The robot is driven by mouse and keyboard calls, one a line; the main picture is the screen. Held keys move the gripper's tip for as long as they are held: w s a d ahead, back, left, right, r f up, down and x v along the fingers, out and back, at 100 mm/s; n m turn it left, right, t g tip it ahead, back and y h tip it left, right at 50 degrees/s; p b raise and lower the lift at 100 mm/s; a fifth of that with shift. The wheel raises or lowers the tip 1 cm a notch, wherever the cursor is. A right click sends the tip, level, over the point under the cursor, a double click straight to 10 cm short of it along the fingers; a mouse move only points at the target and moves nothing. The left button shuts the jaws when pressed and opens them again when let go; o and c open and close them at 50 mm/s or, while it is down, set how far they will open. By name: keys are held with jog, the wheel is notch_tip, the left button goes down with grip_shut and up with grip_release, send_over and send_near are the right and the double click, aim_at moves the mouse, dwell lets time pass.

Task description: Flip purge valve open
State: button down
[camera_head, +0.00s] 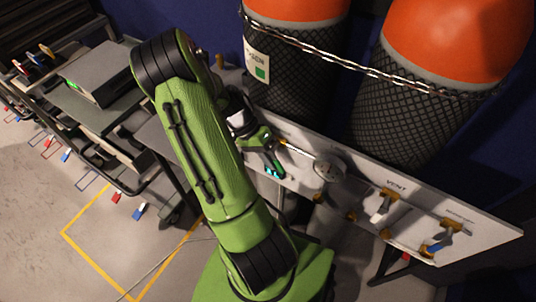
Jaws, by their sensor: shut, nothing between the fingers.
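A pale valve panel (415,217) runs along the right, below the gas cylinders. A white-handled valve (380,208) sits under the word VENT. A blue-handled valve (440,242) sits at the panel's right end under a label too small to read. I cannot read which valve is the purge valve. My gripper (274,172) is shut and empty, at the panel's left part, left of a round gauge (329,170). It is well to the left of both handles. My arm hides the panel's left end, and whether the gripper touches the panel is unclear.
Two orange-topped cylinders (298,8) in black netting stand behind the panel, with a chain (335,58) across them. A cart (85,115) with a grey box (98,72) stands at left. Yellow floor lines (98,267) mark open floor at lower left.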

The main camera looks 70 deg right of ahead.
jog(key=p+v, duration=0.4)
jog(key=v, duration=1.1)
jog(key=shift+w+r, duration=0.2)
jog(key=shift+r, duration=0.05)
